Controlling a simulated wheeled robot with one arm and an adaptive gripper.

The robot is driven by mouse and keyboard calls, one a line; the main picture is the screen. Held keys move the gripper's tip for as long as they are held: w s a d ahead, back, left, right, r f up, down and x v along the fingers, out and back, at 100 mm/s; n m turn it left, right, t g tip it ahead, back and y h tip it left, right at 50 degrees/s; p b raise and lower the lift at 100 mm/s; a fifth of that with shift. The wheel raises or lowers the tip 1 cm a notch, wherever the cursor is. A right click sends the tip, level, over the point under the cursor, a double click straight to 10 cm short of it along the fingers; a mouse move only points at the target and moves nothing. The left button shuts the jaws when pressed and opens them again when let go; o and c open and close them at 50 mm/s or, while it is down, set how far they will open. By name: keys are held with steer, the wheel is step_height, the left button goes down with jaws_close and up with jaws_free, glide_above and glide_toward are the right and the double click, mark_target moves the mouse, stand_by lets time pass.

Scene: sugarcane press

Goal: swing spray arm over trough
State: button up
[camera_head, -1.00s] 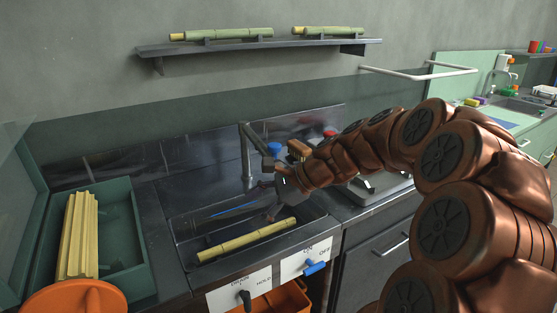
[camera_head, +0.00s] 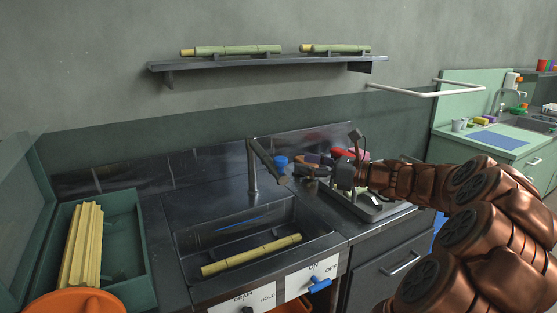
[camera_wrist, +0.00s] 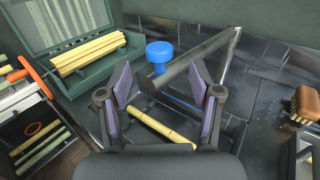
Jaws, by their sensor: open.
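The spray arm (camera_head: 265,158) is a grey bar on an upright post behind the trough (camera_head: 325,232). In the head view it slants down to the right, its end near the trough's back right corner. In the wrist view the spray arm (camera_wrist: 203,59) runs diagonally beyond my fingers. The trough holds one yellow cane (camera_head: 250,256), also seen in the wrist view (camera_wrist: 160,125). My gripper (camera_head: 304,167) is right of the spray arm's end, apart from it. Its purple-padded fingers (camera_wrist: 160,88) are open and empty.
A blue knob (camera_head: 281,161) stands just behind the spray arm's end. A green tray (camera_head: 130,245) with yellow canes is at left. A blue-handled valve (camera_head: 320,285) is on the front panel. A brush (camera_wrist: 306,103) lies at right in the wrist view. A shelf (camera_head: 270,64) with canes hangs above.

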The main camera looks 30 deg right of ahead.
mark_target(280, 158)
steer(key=shift+x, duration=3.8)
jaws_close()
